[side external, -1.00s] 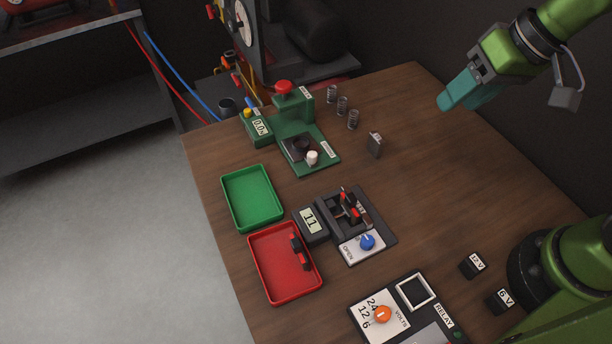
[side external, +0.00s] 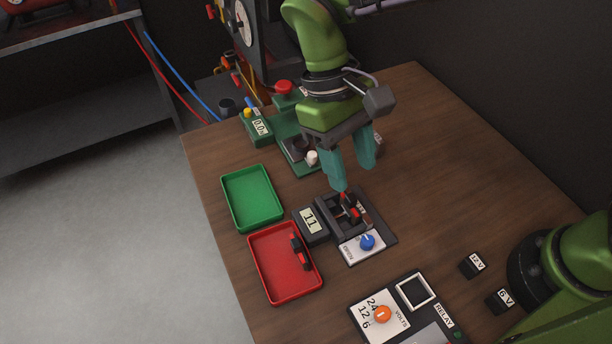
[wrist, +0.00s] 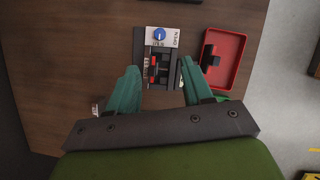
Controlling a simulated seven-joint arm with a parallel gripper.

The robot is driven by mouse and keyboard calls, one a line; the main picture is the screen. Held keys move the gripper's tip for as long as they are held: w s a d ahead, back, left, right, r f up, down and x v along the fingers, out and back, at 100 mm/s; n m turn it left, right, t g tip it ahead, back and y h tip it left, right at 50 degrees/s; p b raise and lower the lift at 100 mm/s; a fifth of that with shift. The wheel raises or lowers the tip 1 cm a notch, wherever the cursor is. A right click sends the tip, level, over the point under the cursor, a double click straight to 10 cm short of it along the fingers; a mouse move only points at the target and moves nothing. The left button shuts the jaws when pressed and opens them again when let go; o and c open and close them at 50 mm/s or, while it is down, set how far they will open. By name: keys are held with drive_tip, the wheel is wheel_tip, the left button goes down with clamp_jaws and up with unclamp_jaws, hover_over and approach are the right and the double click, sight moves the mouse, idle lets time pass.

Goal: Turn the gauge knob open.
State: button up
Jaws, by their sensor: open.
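The gauge (side external: 342,212) is a dark fixture with red-tipped jaws and a display reading 11, near the middle of the table. Its blue knob (side external: 367,242) sits on a white plate marked OPEN at the gauge's front edge. In the wrist view the blue knob (wrist: 159,34) is at the top, beyond the fingertips. My gripper (side external: 354,178) has teal fingers pointing down, apart and empty, above the back of the gauge. In the wrist view my gripper (wrist: 160,72) straddles the gauge body in the picture, clear of the knob.
A red tray (side external: 256,271) holding a dark red-ended part and a green tray (side external: 229,213) lie left of the gauge. A green press (side external: 284,124) stands behind. A relay tester with an orange knob (side external: 382,314) is in front. The table's right side is mostly clear.

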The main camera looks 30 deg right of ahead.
sight(367, 240)
drive_tip(key=x, duration=1.4)
drive_tip(key=shift+s+f, duration=0.15)
drive_tip(key=shift+f, duration=0.2)
drive_tip(key=shift+c, duration=0.4)
